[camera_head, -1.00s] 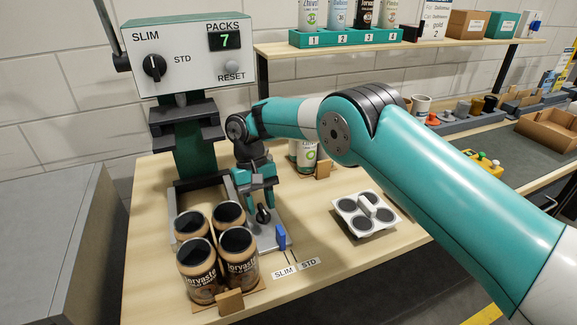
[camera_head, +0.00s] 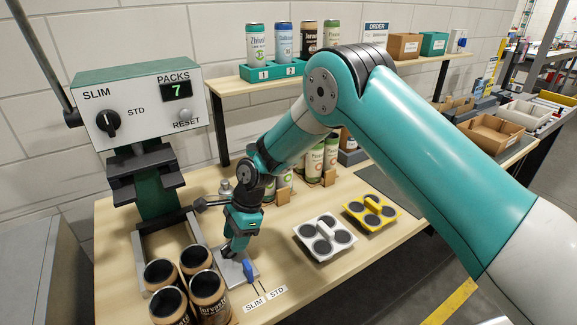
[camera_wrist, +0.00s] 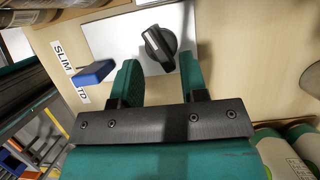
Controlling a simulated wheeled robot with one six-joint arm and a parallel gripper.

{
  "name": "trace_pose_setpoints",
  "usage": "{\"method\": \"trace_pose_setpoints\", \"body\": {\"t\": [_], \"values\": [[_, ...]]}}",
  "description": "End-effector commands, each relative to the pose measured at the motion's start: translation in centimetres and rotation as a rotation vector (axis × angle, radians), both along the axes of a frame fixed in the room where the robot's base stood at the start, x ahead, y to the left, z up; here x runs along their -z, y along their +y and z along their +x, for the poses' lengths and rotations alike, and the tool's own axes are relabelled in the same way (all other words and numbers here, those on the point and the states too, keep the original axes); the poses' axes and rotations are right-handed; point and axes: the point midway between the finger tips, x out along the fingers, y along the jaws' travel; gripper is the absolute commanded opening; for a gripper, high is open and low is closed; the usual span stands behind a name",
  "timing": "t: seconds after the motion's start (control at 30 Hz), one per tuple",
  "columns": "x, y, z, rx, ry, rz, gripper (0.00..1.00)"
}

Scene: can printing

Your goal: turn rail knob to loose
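The rail knob (camera_wrist: 160,48) is black with a white pointer line and sits on a pale metal plate (camera_wrist: 110,35) in the wrist view. My gripper (camera_wrist: 158,62) is open, its two teal fingers apart with the knob between and just beyond their tips. I cannot tell whether they touch it. In the head view my gripper (camera_head: 236,252) points down over the plate and hides the knob. A blue block (camera_head: 249,271) stands at the plate's front edge by the SLIM and STD labels (camera_head: 265,299); the blue block also shows in the wrist view (camera_wrist: 92,73).
Several brown cans (camera_head: 207,292) stand left of the plate. A white can carrier (camera_head: 325,238) and a yellow one (camera_head: 370,211) lie to the right. More cans (camera_head: 315,160) stand behind. The machine panel (camera_head: 140,104) with its own knob rises at the left.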

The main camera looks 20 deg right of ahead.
Motion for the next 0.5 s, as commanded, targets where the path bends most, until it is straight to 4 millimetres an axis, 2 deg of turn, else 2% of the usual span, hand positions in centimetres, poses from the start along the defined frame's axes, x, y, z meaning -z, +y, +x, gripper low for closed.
{"method": "trace_pose_setpoints", "body": {"t": [0.5], "values": [[-10.3, -4.0, 1.5, -0.005, -0.01, 0.005, 0.38]]}}
